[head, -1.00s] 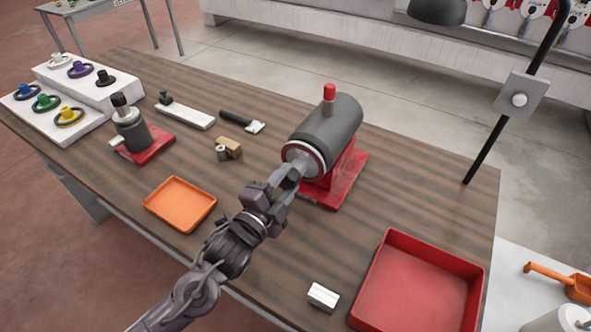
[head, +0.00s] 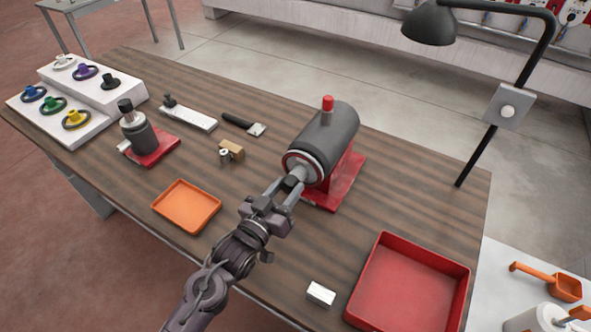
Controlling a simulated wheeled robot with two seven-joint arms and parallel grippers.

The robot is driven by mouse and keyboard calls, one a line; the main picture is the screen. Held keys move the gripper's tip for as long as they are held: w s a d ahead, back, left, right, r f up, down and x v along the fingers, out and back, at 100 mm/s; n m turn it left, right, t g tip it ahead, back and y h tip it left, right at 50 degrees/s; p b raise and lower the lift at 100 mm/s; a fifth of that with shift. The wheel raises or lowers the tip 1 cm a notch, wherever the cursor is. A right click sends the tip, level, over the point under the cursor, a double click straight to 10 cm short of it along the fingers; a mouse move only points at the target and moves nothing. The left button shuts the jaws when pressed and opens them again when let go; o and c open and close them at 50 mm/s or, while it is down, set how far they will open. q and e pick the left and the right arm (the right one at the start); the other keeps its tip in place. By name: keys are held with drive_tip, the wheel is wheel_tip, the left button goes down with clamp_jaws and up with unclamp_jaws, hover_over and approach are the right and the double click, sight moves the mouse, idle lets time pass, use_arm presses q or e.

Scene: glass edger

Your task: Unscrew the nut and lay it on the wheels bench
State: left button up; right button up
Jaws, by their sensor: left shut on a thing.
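The edger (head: 327,140) is a dark grey cylinder on a red base, with a red knob on top. A pale disc-like spindle end (head: 301,168) faces the front left. My left gripper (head: 292,184) is right in front of that end, shut on a small dark piece that looks like the nut. The fingers hide most of it, and I cannot tell whether it still touches the spindle. My right gripper is not in view. I cannot tell which surface is the wheels bench; a grey table (head: 73,5) shows at the far left corner.
On the brown table (head: 250,185) are a white stepped rack (head: 95,115) with coloured wheels, a small grey device (head: 138,130), an orange tray (head: 187,205), a red tray (head: 455,268) and a white block (head: 321,293). A lamp (head: 432,22) stands at the right.

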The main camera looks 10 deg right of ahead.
use_arm(q)
drive_tip(key=n+p, duration=0.1)
drive_tip(key=n, duration=0.1)
drive_tip(key=n+p, duration=0.1)
drive_tip(key=n, duration=0.2)
drive_tip(key=n+p, duration=0.1)
drive_tip(key=n, duration=0.1)
drive_tip(key=shift+r+n, duration=0.25)
drive_tip(key=shift+n, duration=0.15)
drive_tip(key=shift+n+p, duration=0.55)
drive_tip(key=shift+n, duration=0.25)
drive_tip(key=shift+f+n, duration=0.2)
drive_tip(key=shift+n, duration=0.7)
drive_tip(key=o, duration=0.9)
drive_tip(key=shift+o, duration=0.2)
